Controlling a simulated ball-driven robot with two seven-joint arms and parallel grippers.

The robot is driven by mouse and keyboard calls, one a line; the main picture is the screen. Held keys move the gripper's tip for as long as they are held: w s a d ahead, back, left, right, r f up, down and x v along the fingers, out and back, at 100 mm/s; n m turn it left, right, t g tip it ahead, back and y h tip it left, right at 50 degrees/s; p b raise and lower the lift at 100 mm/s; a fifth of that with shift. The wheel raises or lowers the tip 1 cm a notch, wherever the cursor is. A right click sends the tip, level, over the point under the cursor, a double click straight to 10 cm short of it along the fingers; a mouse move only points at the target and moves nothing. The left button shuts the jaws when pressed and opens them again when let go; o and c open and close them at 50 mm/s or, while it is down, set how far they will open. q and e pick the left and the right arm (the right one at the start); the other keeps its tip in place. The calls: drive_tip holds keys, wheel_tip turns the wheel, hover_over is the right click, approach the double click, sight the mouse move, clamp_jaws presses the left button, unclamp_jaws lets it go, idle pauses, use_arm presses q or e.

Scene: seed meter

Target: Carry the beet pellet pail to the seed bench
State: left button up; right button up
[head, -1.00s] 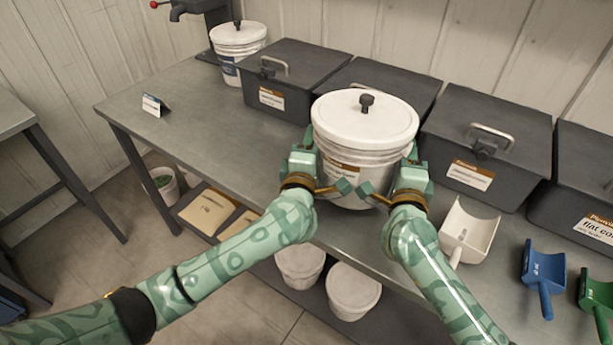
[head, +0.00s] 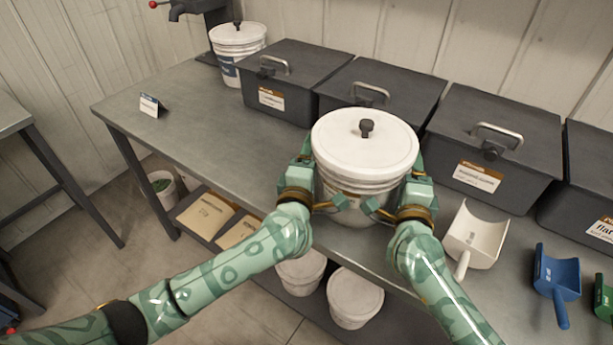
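A white lidded pail (head: 362,157) with a black knob stands upright between my two hands, above the front part of the seed bench (head: 190,120). Its label is mostly covered, so I cannot read it. My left gripper (head: 322,182) presses at its left side and my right gripper (head: 396,188) at its right side. Each has its fingers spread, one along the side and one across the front. I cannot tell whether the pail's base touches the bench top. Another white pail (head: 236,65) with a blue label stands at the back left.
Several dark lidded bins (head: 492,140) line the bench's back. A white scoop (head: 474,238), a blue scoop (head: 556,279) and a green scoop (head: 604,298) are at the right. A small sign (head: 150,106) stands on the clear left part. White tubs (head: 354,296) sit below.

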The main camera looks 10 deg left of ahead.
use_arm(q)
drive_tip(key=shift+s+a, duration=0.1)
use_arm(e)
drive_tip(key=shift+d, duration=0.1)
drive_tip(key=shift+s, duration=0.35)
use_arm(q)
drive_tip(key=s, duration=1.1)
drive_tip(key=shift+s, duration=0.35)
use_arm(e)
drive_tip(key=s, duration=1.1)
drive_tip(key=shift+s, duration=0.15)
